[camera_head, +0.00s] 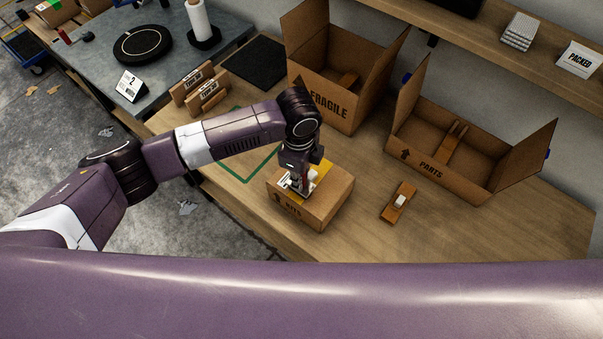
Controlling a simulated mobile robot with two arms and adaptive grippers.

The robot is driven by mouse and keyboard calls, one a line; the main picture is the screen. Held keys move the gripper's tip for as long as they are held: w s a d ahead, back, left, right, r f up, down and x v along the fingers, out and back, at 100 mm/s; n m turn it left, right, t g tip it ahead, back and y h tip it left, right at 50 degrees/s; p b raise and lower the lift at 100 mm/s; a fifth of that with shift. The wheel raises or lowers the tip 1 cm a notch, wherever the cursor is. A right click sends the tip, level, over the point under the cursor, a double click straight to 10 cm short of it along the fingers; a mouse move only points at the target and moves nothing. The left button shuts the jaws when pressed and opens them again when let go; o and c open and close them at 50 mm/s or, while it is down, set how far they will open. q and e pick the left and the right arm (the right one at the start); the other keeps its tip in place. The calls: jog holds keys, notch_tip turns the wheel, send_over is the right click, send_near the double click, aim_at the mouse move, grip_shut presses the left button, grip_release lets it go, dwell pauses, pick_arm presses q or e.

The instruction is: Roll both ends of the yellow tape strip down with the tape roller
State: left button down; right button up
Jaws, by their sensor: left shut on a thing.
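A closed cardboard box (334,205) marked "KITS" sits on the wooden workbench. The yellow tape strip (321,171) shows on its top, at the far side. My gripper and a white label hide part of it. My left gripper (297,182) points down over the box top, shut on what looks like the tape roller, mostly hidden by the fingers. I cannot tell whether the roller touches the tape. My right gripper is not in view.
A wooden piece with a white part (399,201) lies right of the box. Open cartons marked "FRAGILE" (335,97) and "PARTS" (439,160) stand behind. Two small brown blocks (207,93) stand left. The bench (500,222) is clear at front right.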

pick_arm(q)
jog(key=shift+s+a+f, duration=0.1)
jog(key=shift+a, duration=0.05)
notch_tip(320, 180, up, 5)
jog(key=p, duration=0.5)
jog(key=shift+f, duration=0.2)
jog(key=shift+r, duration=0.75)
